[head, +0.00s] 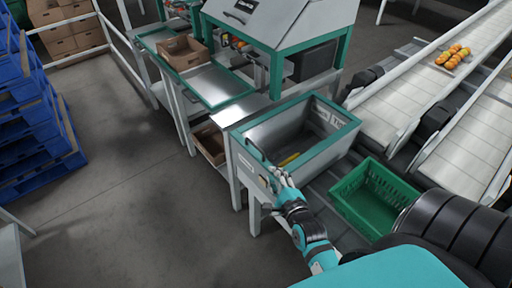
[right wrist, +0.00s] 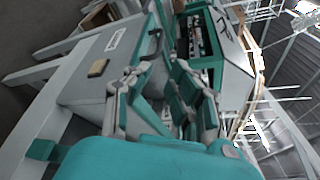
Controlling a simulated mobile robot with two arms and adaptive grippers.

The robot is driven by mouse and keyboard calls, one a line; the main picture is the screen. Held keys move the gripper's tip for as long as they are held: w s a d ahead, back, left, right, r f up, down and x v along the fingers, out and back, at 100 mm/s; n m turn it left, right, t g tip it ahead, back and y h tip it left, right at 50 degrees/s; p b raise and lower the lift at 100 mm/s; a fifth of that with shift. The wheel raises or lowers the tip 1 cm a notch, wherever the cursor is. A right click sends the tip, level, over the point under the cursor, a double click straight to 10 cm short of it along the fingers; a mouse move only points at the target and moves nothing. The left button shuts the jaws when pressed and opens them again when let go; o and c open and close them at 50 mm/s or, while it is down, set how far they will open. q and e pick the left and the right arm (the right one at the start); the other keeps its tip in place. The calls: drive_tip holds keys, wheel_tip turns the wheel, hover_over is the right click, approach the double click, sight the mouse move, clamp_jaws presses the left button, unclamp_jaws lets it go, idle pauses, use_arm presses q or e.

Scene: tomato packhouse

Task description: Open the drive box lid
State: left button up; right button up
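A grey box with a teal rim (head: 235,139) stands in the middle of the head view. Its top looks open, with a yellow piece (head: 289,160) inside. Its front face carries a dark curved handle, a white label and a small tan block (head: 264,183). The right wrist view shows the face with the tan block (right wrist: 98,68), the label (right wrist: 116,39) and the dark handle (right wrist: 155,42). I cannot tell which part is the drive box lid. My right gripper (head: 279,174) is close to the front face, its fingers apart and empty. My left gripper is out of view.
A green crate (head: 349,218) stands right of the box, beside conveyor belts (head: 400,106). Oranges-and-red tomatoes (head: 453,54) lie on a belt. A grey machine (head: 275,22) stands behind. Blue pallets (head: 35,135) are at left; floor between is clear.

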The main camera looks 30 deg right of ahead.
sight(256, 147)
drive_tip(key=b+x, duration=1)
drive_tip(key=x, duration=0.6)
drive_tip(key=shift+f, duration=0.2)
drive_tip(key=shift+w+d+b, duration=0.15)
drive_tip(key=shift+w+b, duration=0.35)
drive_tip(key=shift+w, duration=0.2)
clamp_jaws()
